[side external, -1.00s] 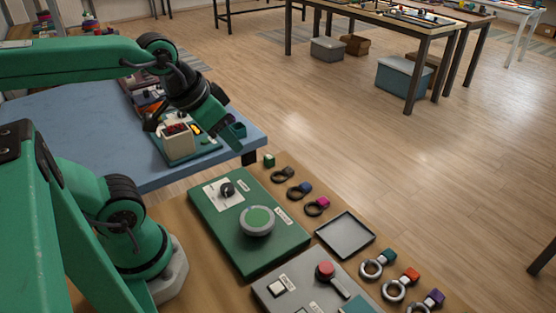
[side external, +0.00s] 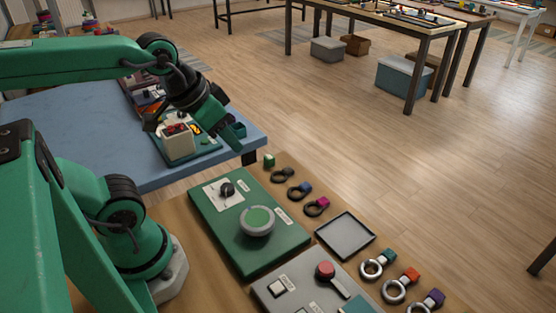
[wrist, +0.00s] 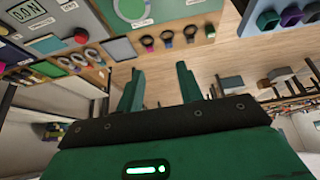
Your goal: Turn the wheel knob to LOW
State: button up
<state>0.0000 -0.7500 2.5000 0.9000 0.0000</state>
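A green panel (side external: 278,250) lies on the wooden bench. A small black knob (side external: 227,189) sits on a white plate at its far-left part. A larger round dial with a grey rim and green top (side external: 257,221) sits nearer its middle; this dial also shows at the top of the wrist view (wrist: 131,9). The labels are too small to read, so I cannot tell which is the wheel knob or where LOW is. My gripper (side external: 236,142) hangs in the air above and beyond the panel, touching nothing. In the wrist view its two fingers (wrist: 158,84) stand apart with nothing between them.
A grey panel (side external: 262,291) with a red button (side external: 325,270) lies in front. A shallow tray (side external: 345,236) and several rings with coloured blocks line the bench's right edge. A blue table (side external: 85,125) with a small device (side external: 180,144) stands behind.

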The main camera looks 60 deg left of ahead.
jog(key=o, duration=0.4)
jog(key=shift+o, duration=0.2)
jog(key=n+g, duration=0.6)
jog(key=n, duration=0.6)
send_over(227, 186)
notch_tip(227, 186, down, 14)
jog(key=shift+f, duration=3.9)
